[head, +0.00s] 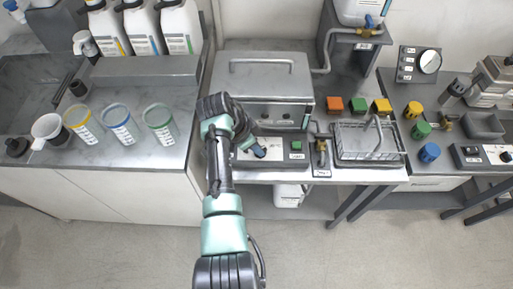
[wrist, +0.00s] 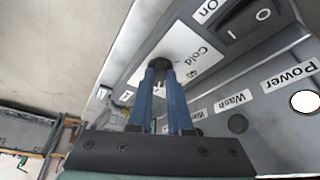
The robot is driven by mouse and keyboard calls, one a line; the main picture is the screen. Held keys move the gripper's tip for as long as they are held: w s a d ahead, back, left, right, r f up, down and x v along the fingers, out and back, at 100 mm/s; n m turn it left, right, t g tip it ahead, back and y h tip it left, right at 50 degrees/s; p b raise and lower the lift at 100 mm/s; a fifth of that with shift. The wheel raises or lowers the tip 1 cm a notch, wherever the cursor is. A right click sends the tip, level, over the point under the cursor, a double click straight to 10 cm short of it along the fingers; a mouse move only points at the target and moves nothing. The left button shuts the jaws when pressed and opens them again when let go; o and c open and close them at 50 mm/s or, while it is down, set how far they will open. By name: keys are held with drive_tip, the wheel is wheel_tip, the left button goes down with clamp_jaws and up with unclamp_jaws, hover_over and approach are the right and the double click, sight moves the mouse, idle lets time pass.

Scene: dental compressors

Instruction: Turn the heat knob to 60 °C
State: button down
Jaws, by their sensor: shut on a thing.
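The heat knob (wrist: 158,64) is a small dark round knob on a white scale plate (wrist: 182,52) in the wrist view. The plate reads "Cold" and what looks like "40"; the rest of the scale is hidden or too small to read. My gripper (wrist: 160,72) has its two blue fingers closed around the knob. In the head view my gripper (head: 259,152) reaches down to the front panel of the metal bath unit (head: 262,85), and the knob is hidden there. Which mark the knob points to cannot be told.
A black rocker switch (wrist: 250,20) marked "On" sits beside the scale plate. Lamps labelled "Wash" and "Power" (wrist: 305,101) are on the unit's face. In the head view, a green button (head: 296,146) and a wire basket (head: 368,141) stand to the right of my gripper.

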idle(0.4)
drive_tip(key=c, duration=0.8)
unclamp_jaws()
drive_tip(key=shift+c, duration=0.2)
drive_tip(key=shift+r, duration=0.15)
drive_tip(key=v, duration=1.2)
drive_tip(key=shift+a+r, duration=0.15)
drive_tip(key=shift+r, duration=0.2)
